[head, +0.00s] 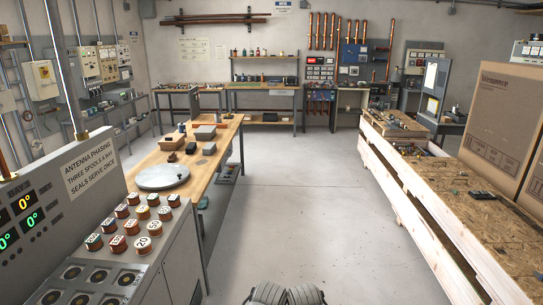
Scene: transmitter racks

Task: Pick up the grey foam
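On the wooden workbench (225,140) left of centre lies a grey block (205,133), which may be the grey foam; its material cannot be told from here. A reddish-brown block (170,143) lies to its left, and a smaller brown block (190,149) lies in front of it. A large round grey disc (163,178) lies flat at the near end of the bench.
A control console (90,215) with several coloured knobs stands at the near left, in front of part of the bench. A long wooden crate (430,215) and cardboard boxes (505,125) line the right. The floor (305,215) between is clear. A back bench (262,87) stands by the wall.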

